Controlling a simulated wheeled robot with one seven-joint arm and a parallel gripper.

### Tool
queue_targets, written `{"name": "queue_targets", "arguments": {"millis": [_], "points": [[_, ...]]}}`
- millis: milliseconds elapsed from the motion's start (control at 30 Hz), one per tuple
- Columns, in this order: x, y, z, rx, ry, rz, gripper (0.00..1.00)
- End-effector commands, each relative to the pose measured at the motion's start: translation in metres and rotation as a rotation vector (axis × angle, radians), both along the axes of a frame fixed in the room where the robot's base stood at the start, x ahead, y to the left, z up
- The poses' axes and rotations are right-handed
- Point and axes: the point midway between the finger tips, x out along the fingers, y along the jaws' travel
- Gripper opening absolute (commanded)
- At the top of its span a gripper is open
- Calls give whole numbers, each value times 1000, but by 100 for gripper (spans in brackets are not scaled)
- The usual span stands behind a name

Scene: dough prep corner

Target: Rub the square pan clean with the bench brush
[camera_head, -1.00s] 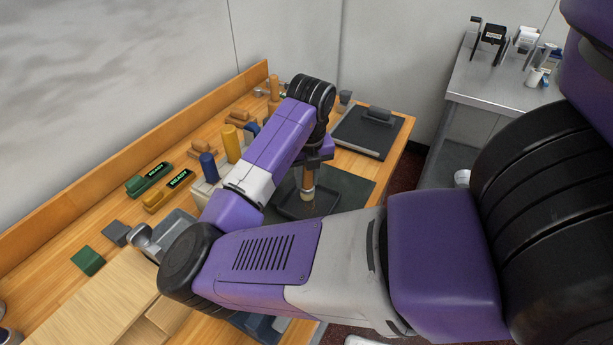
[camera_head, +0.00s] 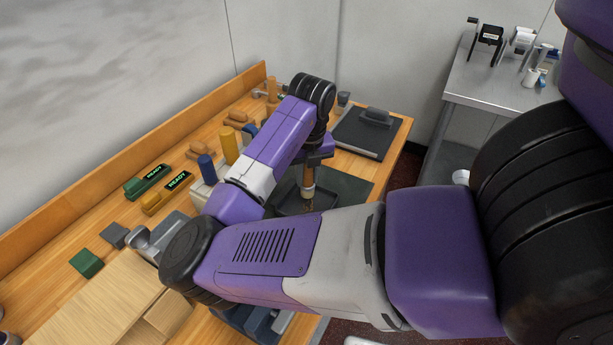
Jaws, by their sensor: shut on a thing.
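My gripper (camera_head: 314,158) points down and is shut on the bench brush (camera_head: 308,180), which has a tan handle. The brush hangs upright with its lower end over the square pan (camera_head: 287,208). I cannot tell for sure whether the bristles touch the pan floor. The pan is dark and shallow and lies on a dark mat (camera_head: 350,188). My own arm hides the pan's near and left parts.
Behind the mat is a dark board (camera_head: 352,137) with a grey block on it. Blue (camera_head: 207,168) and yellow (camera_head: 229,146) cylinders stand left of my arm. A wooden ledge (camera_head: 120,194) runs along the wall.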

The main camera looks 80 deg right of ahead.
Motion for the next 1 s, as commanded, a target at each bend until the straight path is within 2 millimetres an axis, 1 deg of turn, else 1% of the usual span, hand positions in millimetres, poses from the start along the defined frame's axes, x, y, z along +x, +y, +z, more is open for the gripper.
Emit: {"name": "queue_targets", "arguments": {"millis": [733, 1000], "points": [[0, 0, -15, -1, 1, 0, 0], [0, 0, -14, 0, 0, 0, 0]]}}
